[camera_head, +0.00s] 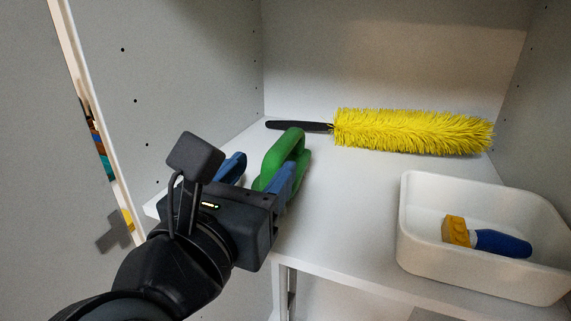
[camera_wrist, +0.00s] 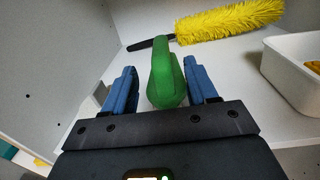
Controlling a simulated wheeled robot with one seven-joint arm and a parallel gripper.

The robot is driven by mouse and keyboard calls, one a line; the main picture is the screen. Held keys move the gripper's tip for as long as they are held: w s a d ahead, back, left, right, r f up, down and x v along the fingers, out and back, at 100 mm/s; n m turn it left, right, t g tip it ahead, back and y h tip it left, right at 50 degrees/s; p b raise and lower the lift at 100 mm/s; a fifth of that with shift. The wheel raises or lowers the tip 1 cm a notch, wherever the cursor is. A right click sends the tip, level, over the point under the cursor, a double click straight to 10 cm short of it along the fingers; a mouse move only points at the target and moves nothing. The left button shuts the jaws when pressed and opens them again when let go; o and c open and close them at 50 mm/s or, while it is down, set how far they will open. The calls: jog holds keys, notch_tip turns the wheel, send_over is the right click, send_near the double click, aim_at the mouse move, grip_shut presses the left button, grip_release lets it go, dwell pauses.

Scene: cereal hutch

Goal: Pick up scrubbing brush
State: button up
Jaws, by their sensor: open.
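A green object with a looped handle, which looks like the scrubbing brush (camera_head: 285,148), stands on the white shelf, left of its middle. It also shows in the wrist view (camera_wrist: 166,78), between my two blue fingers. My gripper (camera_head: 262,170) is open, with one finger on each side of the green handle. In the wrist view, my gripper (camera_wrist: 160,75) shows gaps on both sides of the handle. The brush's underside is mostly hidden behind my gripper and the handle.
A yellow fluffy duster (camera_head: 412,131) with a black handle lies along the back of the shelf (camera_head: 345,205). A white bin (camera_head: 415,250) at the right front holds a blue-handled brush (camera_head: 500,242) with a yellow head. A cabinet wall (camera_head: 165,80) rises on the left.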

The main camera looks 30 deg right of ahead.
aim_at(277, 148)
jog(key=shift+f+p+x, duration=0.2)
jog(key=shift+p+x, duration=0.4)
jog(key=shift+x, duration=2.55)
grip_shut()
jog(key=shift+r, duration=0.1)
jog(key=shift+r, duration=0.45)
jog(key=r, duration=0.3)
jog(key=shift+s+d+r, duration=0.35)
jog(key=shift+s, duration=0.05)
jog(key=s+d+r+p, duration=0.6)
jog(key=s+p, duration=0.2)
jog(key=p, duration=0.2)
jog(key=shift+d+r+p, duration=0.2)
jog(key=shift+d+p, duration=0.1)
jog(key=shift+p, duration=0.1)
